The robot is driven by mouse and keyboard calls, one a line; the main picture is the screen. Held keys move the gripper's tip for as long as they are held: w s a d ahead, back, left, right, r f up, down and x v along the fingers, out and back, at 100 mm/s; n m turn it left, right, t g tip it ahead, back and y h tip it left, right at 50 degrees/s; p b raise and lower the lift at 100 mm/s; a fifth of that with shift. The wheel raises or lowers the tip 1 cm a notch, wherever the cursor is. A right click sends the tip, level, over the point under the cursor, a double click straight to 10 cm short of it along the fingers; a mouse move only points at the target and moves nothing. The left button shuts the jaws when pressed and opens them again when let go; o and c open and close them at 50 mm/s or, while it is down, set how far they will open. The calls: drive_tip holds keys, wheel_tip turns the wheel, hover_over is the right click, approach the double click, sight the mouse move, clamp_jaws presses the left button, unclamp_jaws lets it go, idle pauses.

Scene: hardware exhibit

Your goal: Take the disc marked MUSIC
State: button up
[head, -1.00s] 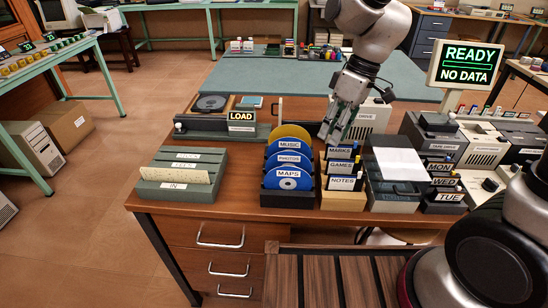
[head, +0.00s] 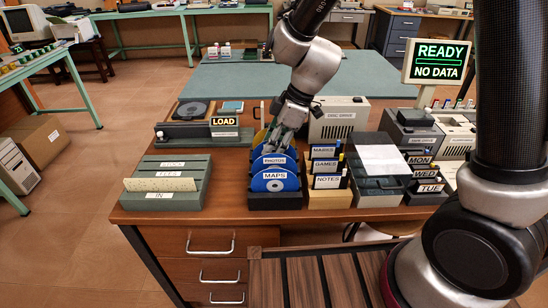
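The disc rack (head: 275,203) is a dark holder on the wooden desk with upright discs one behind another. The front blue disc reads MAPS (head: 275,183), and the blue disc behind it reads PHOTOS (head: 274,162). My gripper (head: 280,148) points down over the back of the rack, behind the PHOTOS disc. It covers the place where the MUSIC label showed earlier, so that label is hidden. A bit of yellow disc edge (head: 260,135) shows left of the fingers. I cannot tell whether the fingers are open or closed on a disc.
Right of the rack stands a card box with MARKS, GAMES and NOTES (head: 327,181) tabs, then a grey box (head: 378,187). A green tray (head: 190,191) stands left. The LOAD player (head: 205,133) and disc drive (head: 338,119) are behind. A sign (head: 440,62) reads READY, NO DATA.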

drive_tip(key=shift+a+f, duration=0.1)
drive_tip(key=shift+f, duration=0.15)
clamp_jaws()
drive_tip(key=shift+r, duration=0.1)
